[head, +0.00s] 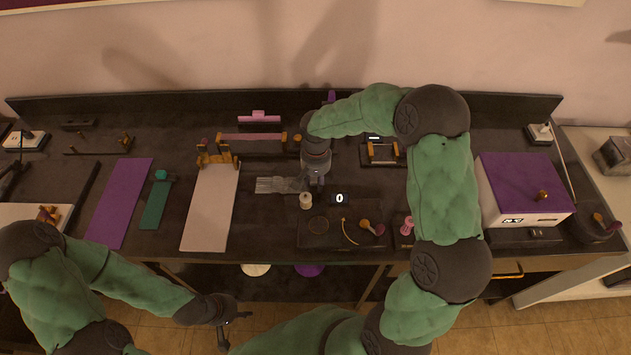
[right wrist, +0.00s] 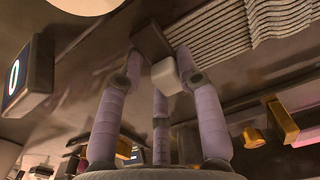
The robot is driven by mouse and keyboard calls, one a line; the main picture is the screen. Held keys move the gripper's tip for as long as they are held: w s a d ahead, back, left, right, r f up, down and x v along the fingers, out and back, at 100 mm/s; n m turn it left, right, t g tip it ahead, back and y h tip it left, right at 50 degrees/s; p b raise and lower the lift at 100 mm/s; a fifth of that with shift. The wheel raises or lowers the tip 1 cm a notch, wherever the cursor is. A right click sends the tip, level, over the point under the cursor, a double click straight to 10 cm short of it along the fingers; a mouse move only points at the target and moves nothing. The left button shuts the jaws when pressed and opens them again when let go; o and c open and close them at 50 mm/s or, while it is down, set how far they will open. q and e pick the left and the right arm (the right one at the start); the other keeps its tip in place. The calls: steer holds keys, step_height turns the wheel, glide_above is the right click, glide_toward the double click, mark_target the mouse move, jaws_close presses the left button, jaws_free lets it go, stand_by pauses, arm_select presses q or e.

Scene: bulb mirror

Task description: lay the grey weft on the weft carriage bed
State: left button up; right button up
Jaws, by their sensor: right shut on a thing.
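The grey weft (head: 275,185), a flat ribbed grey strip, lies low over the dark bench at middle. Its ribs (right wrist: 245,28) show at the upper right of the right wrist view. My right gripper (head: 316,182) points down at its right end; in the right wrist view its fingers (right wrist: 162,68) close around a small pale block beside the ribs. Whether the strip touches the bench is unclear. A long pale panel (head: 208,212) with a gold-posted frame (head: 217,158) lies left of it; I cannot tell which part is the weft carriage bed. My left gripper (head: 225,322) is open and empty before the bench.
A dark tray (head: 340,238) with a spool and small tools sits at the front, near a display (head: 340,198) reading 0. A purple-topped box (head: 525,185) stands right. A purple panel (head: 120,200) and green strip (head: 153,205) lie left. A pink-barred frame (head: 252,138) stands behind.

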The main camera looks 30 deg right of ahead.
steer(key=shift+r, duration=0.1)
steer(key=shift+f, duration=0.2)
steer(key=o, duration=1.1)
steer(key=shift+r, duration=0.15)
